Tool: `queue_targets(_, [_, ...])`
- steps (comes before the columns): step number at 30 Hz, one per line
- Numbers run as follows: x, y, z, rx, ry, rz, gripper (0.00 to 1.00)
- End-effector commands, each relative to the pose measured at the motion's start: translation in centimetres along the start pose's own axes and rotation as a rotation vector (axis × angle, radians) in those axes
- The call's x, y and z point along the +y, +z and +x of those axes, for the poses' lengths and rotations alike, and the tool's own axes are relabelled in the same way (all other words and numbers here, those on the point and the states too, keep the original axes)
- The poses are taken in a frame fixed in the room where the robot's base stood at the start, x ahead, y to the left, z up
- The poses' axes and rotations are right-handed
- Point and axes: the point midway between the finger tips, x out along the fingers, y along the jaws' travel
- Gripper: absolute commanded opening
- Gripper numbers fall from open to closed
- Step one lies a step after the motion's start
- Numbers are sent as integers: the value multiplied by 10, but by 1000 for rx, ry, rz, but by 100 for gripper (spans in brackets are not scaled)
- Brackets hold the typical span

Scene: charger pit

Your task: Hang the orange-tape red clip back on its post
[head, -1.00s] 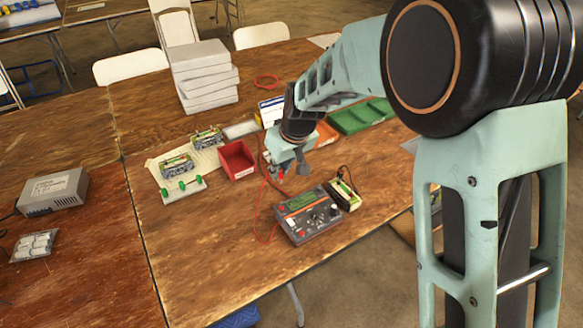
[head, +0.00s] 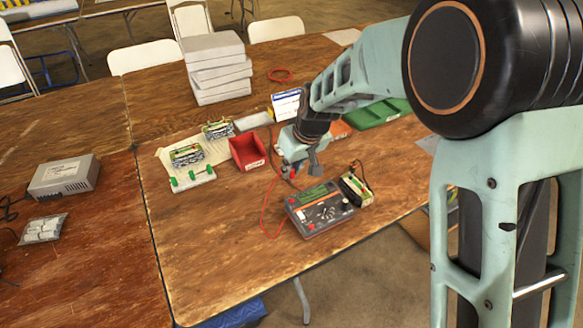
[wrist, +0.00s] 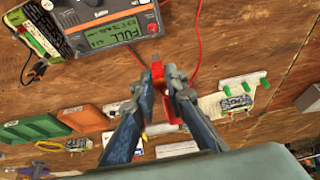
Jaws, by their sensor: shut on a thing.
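My gripper (head: 299,172) is over the table, just behind the grey and orange charger (head: 319,209). In the wrist view its two fingers (wrist: 165,92) are shut on a red clip (wrist: 157,73). A red lead (wrist: 196,40) runs near the clip and loops beside the charger in the head view. I cannot make out orange tape on the clip. A white board with green posts (head: 192,178) lies to the left of my gripper, and it also shows in the wrist view (wrist: 240,87). The clip is apart from these posts.
A red bin (head: 248,152) stands between the board and my gripper. Two battery packs (head: 187,154) (head: 217,130) sit behind the board. A small battery unit (head: 356,188) is beside the charger. Green trays (head: 380,112) are at the back right. The table's front left is clear.

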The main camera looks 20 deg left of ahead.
Motion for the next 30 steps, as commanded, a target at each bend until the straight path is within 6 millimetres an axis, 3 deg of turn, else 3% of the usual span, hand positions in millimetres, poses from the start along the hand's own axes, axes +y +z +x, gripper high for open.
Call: queue_targets(30, [0,24,56,0,0,1,0])
